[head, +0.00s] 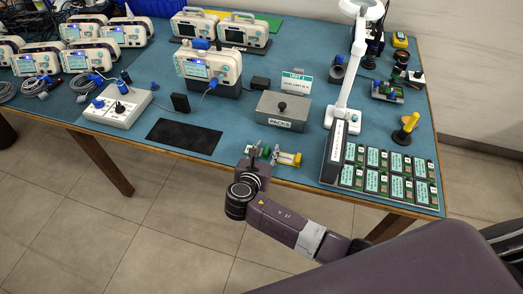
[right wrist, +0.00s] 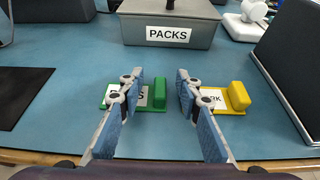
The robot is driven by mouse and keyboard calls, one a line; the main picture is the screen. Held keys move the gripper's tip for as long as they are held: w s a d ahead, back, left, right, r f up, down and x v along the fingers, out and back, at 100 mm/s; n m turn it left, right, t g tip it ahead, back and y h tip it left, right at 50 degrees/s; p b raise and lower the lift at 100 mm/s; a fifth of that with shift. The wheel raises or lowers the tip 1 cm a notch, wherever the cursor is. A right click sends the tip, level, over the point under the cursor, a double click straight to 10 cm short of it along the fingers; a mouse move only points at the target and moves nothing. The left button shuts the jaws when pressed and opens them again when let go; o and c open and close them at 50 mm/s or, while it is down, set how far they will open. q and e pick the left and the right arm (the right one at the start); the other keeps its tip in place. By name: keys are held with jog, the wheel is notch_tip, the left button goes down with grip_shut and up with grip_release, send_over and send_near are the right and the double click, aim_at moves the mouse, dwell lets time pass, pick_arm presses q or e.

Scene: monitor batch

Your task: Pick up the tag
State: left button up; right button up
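A green tag (right wrist: 158,96) with a white label lies on the blue table. A yellow tag (right wrist: 238,97) with a white label ending in "RK" lies to its right. In the head view the yellow tag (head: 289,159) shows beside my right gripper (head: 264,153), near the table's front edge. The fingers partly cover both labels, so the green tag's text is only partly readable. My left gripper is not in view.
A grey box marked PACKS (head: 283,110) stands behind the tags. A black mat (head: 184,136) lies to the left. A dark upright binder-like block (head: 333,155) and a board of several small display modules (head: 392,190) are to the right. Several monitors fill the back left.

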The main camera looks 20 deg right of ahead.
jog(key=shift+w+d+f, duration=0.3)
jog(key=shift+w+d, duration=0.1)
jog(key=shift+w, duration=0.1)
grip_shut()
jog(key=shift+r, duration=0.1)
